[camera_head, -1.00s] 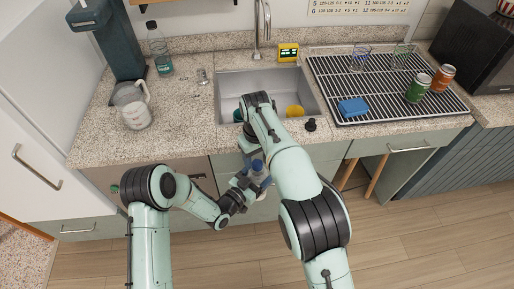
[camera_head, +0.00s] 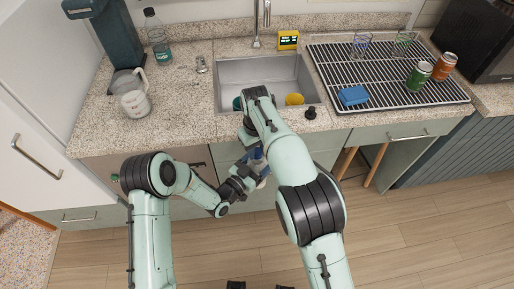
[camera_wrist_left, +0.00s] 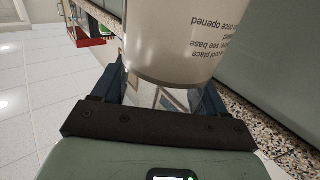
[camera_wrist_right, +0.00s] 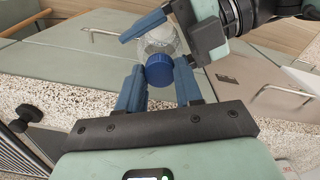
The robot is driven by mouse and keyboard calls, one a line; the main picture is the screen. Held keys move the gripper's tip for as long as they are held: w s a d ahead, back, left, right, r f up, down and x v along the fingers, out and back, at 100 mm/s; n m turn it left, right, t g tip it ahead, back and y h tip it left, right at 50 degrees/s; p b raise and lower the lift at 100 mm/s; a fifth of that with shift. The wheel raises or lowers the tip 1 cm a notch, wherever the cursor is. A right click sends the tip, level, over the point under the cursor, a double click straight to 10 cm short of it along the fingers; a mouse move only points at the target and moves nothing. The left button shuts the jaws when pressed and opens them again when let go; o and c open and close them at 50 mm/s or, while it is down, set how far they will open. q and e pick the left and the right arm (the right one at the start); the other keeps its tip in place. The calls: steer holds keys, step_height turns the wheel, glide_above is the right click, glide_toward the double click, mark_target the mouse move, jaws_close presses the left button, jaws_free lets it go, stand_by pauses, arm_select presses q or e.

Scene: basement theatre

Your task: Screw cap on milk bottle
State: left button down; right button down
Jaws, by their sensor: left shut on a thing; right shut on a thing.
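The milk bottle (camera_wrist_right: 160,40) is a clear, pale bottle, held in front of the sink cabinet. My left gripper (camera_wrist_left: 163,98) is shut on it; its pale body with printed text (camera_wrist_left: 190,40) fills the space between the fingers in the left wrist view. The blue cap (camera_wrist_right: 159,69) sits at the bottle's mouth end, between the fingers of my right gripper (camera_wrist_right: 158,88), which is shut on it. Whether the cap's thread is engaged cannot be seen. In the head view the right arm partly hides the bottle (camera_head: 264,171) and the cap.
The counter edge and sink (camera_head: 235,72) are just beyond the grippers. A drying rack (camera_head: 385,65) holds a blue sponge (camera_head: 353,96), a green can (camera_head: 419,76) and an orange can (camera_head: 444,66). A measuring jug (camera_head: 134,102) stands left. The floor in front is clear.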

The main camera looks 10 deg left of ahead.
steer(key=c, duration=0.7)
jaws_free()
steer(key=shift+o, duration=0.2)
step_height(320, 180, up, 12)
